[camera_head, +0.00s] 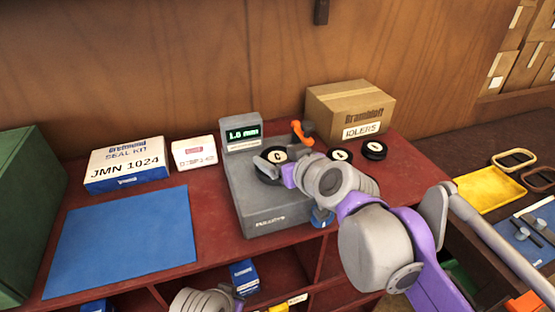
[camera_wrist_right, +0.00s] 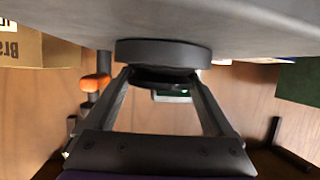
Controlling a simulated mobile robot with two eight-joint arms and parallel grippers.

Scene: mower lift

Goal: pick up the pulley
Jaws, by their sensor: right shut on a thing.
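A dark round pulley marked C (camera_head: 277,156) lies at the top of the grey measuring machine (camera_head: 265,205). My right gripper (camera_head: 272,165) is shut on it; my wrist hides part of the hold. In the right wrist view, the two fingers of my right gripper (camera_wrist_right: 163,78) press on the dark disc (camera_wrist_right: 163,50) from both sides. The disc is close against the grey surface; I cannot tell whether they touch. Two more dark discs (camera_head: 340,155) (camera_head: 374,150) lie right of the machine. Part of my left arm shows at the bottom edge; its jaws are not clear.
The machine's display (camera_head: 243,133) reads about 1.0 mm. An orange lever (camera_head: 302,134) stands beside it. An IDLERS carton (camera_head: 350,108) is behind the discs. A seal kit box (camera_head: 127,165), a small white box (camera_head: 194,152) and a blue mat (camera_head: 125,240) lie left. The mat is clear.

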